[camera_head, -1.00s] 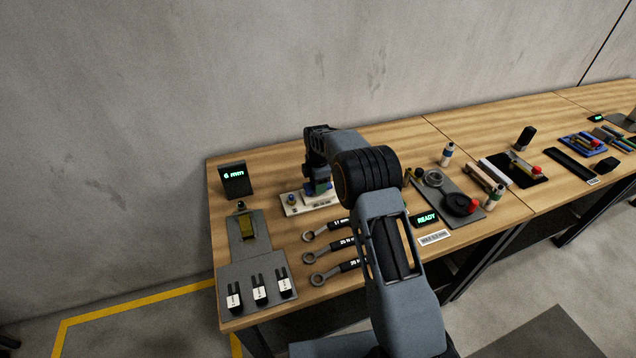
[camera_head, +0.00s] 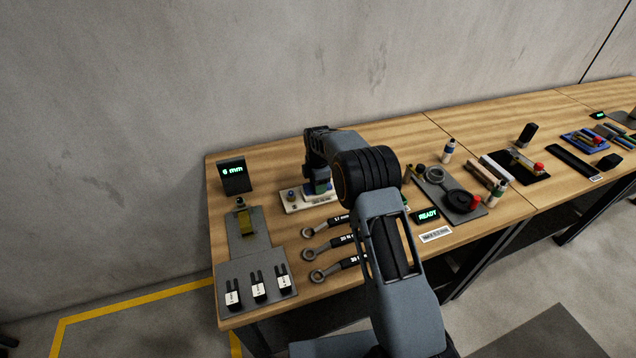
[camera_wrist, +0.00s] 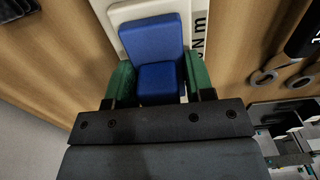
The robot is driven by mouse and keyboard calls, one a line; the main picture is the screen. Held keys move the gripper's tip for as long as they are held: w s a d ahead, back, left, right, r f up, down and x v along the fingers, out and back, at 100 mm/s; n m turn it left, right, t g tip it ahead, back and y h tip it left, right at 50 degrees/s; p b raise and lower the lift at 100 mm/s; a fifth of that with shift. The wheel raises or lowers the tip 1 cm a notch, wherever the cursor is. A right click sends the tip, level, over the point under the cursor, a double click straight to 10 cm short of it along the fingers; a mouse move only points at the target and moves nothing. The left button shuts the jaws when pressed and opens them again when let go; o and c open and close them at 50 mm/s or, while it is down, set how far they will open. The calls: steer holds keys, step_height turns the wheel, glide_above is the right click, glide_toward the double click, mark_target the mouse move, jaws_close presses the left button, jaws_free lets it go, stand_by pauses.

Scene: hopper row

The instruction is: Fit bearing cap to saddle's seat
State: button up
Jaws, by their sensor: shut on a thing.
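My gripper (camera_wrist: 160,95) is shut on a blue block (camera_wrist: 160,80), likely the bearing cap, with a green finger pad on each side. In the head view my gripper (camera_head: 319,187) is over the right part of a white plate (camera_head: 293,206) near the back of the bench. The plate also shows beyond the block in the wrist view (camera_wrist: 122,14), with "N m" lettering at its right edge. I cannot tell whether the block touches the plate. The saddle and its seat cannot be made out clearly; the block and gripper hide that part.
Several ring-ended wrenches (camera_head: 317,276) lie in front of the plate. A grey board (camera_head: 262,257) and a "6 mm" display (camera_head: 235,175) stand left. Bare wood lies behind the plate.

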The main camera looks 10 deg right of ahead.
steer(key=o, duration=1.1)
step_height(320, 180, up, 14)
steer(key=b, duration=0.1)
